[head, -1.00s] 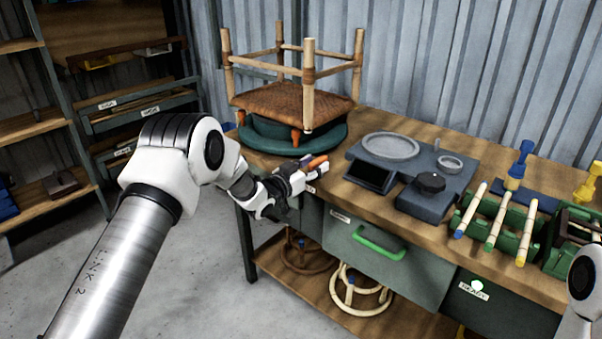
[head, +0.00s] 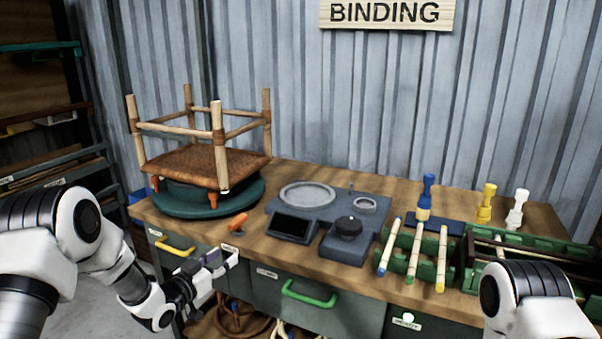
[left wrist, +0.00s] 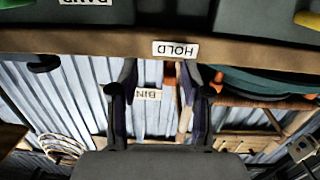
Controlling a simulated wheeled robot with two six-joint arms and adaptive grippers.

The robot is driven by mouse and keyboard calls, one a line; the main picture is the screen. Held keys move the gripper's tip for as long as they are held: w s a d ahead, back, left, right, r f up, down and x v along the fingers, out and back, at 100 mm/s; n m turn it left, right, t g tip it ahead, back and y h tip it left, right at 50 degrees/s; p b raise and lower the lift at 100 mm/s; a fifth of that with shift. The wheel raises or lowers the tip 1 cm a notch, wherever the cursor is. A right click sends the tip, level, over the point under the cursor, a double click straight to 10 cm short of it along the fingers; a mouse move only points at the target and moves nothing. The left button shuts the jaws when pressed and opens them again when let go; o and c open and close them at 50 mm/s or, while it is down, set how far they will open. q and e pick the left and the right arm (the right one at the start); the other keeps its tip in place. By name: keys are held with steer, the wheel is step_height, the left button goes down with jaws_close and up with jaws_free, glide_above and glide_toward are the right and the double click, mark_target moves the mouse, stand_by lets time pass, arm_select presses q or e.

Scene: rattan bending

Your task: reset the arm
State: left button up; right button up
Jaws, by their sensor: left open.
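My left gripper (head: 218,264) is open and empty in front of the workbench's front edge, beside a small white label. In the left wrist view, its two dark fingers (left wrist: 158,88) stand apart with nothing between them gripped. That view is upside down, with a HOLD label (left wrist: 175,49) on the bench edge near the fingers. My right arm shows only as a white link at the lower right; its gripper is out of frame. A small orange-handled item (head: 237,223) lies on the bench top just beyond my left gripper.
An upturned stool frame with a woven seat (head: 205,163) sits on a green turntable (head: 180,200). A grey device (head: 318,198) stands mid-bench. Colour-tipped sticks (head: 415,255) lie on green racks to the right. Drawers with a yellow handle (head: 175,247) and a green handle (head: 309,294) are below.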

arm_select(q)
steer(key=s+d+f+n+g+y, duration=0.2)
steer(key=s+f+g, duration=0.3)
steer(key=s+f, duration=0.8)
steer(key=s+d+f+n+g+y, duration=0.15)
steer(key=s+f+g, duration=0.25)
steer(key=s+f, duration=0.85)
steer(key=s+a+f+n+g+y, duration=0.1)
steer(key=s+g, duration=0.2)
steer(key=s, duration=0.7)
steer(key=s+a+g+y, duration=0.2)
steer(key=s+g, duration=0.1)
steer(key=s, duration=0.6)
step_height(320, 180, up, 12)
steer(key=s+g+p, duration=0.1)
steer(key=p, duration=1.1)
steer(key=shift+s+r+p, duration=0.15)
steer(key=shift+s+p, duration=0.15)
steer(key=shift+s, duration=0.05)
